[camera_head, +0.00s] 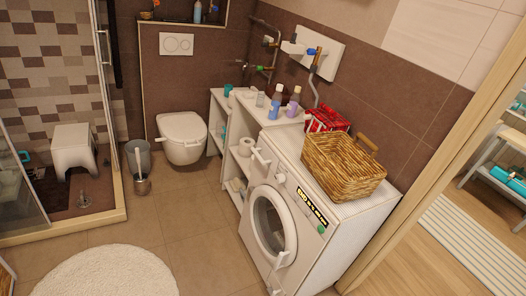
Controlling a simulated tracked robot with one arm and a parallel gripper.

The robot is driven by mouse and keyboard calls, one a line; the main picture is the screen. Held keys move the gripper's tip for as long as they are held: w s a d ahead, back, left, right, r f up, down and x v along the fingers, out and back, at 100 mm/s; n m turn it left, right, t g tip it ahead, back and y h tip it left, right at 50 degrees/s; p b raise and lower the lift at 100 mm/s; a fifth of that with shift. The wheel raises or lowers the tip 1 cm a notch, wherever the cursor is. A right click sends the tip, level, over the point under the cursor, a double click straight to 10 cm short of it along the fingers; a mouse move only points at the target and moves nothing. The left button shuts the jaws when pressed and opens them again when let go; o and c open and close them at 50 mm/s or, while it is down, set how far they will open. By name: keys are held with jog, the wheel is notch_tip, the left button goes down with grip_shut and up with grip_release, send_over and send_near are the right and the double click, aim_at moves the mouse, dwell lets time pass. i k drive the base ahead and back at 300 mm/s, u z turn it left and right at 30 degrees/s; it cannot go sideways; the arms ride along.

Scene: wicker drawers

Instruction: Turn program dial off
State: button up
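A white front-loading washing machine (349,207) stands right of centre, its front turned to the lower left. A round white knob (281,178), which looks like the program dial, sits on the upper front panel, left of a dark display strip (312,207). The knob's setting is too small to read. A small green round spot (321,229) is at the right end of the panel. The round door (269,222) looks shut, with a white handle (283,259) low on its right. My gripper is not in view.
A wicker basket (343,168) sits on the machine. A white shelf (241,125) holding bottles stands behind it. A toilet (183,136), bin (138,157) and round white rug (104,274) are to the left. Tiled floor (197,225) is clear before the machine.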

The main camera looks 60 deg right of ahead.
aim_at(281, 179)
jog(key=z, duration=0.4)
jog(key=i, duration=1.1)
jog(key=z, duration=0.7)
